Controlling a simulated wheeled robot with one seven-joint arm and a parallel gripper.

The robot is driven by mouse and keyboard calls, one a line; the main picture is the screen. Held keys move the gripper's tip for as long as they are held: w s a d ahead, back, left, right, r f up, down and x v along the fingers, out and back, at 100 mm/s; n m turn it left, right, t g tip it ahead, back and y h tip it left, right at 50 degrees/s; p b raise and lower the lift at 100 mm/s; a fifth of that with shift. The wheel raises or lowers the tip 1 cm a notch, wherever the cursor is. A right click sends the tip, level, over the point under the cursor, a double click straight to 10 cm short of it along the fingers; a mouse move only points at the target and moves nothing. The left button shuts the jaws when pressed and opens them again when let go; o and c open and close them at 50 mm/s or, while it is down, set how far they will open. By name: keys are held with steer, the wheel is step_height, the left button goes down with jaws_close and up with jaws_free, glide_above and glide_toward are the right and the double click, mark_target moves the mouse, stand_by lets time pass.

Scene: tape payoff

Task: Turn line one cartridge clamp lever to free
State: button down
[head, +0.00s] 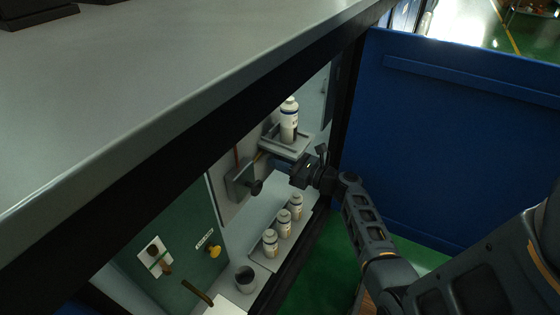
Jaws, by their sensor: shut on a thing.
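My gripper (303,175) is at the open cabinet front, below and right of the bottle shelf. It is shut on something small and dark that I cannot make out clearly. A grey block (240,179) with a dark round knob (257,187) is on the cabinet's inner back, left of my gripper, with a visible gap between knob and gripper. I cannot tell for sure which part is the line one clamp lever; the gripper's own body hides what is between its jaws.
A white bottle (289,121) stands on a small shelf (287,148) above. Several white bottles (284,223) stand in a row below. A dark cup (245,278) and a green panel with a yellow knob (214,251) are at lower left. A blue door (450,140) stands open at right.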

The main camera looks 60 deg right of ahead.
mark_target(263, 159)
steer(key=shift+r+p, duration=0.1)
steer(key=shift+p, duration=0.2)
steer(key=shift+a+r+m+p, duration=0.2)
steer(key=shift+m+p, duration=0.4)
steer(key=shift+p, duration=0.2)
steer(key=m+p, duration=0.1)
steer(key=p, duration=0.1)
steer(key=a+m+p, duration=0.1)
steer(key=m+p, duration=0.1)
steer(key=p, duration=0.1)
steer(key=shift+r, duration=0.2)
steer(key=m+p, duration=0.1)
steer(key=a+m+p, duration=0.1)
steer(key=p, duration=0.1)
steer(key=m+p, duration=0.2)
steer(key=shift+a+r, duration=0.2)
steer(key=shift+r, duration=0.05)
steer(key=shift+a+r+m+p, duration=0.1)
steer(key=shift+a+m+p, duration=0.2)
steer(key=shift+m+p, duration=0.75)
steer(key=c, duration=1.1)
jaws_free()
steer(key=shift+w, duration=0.1)
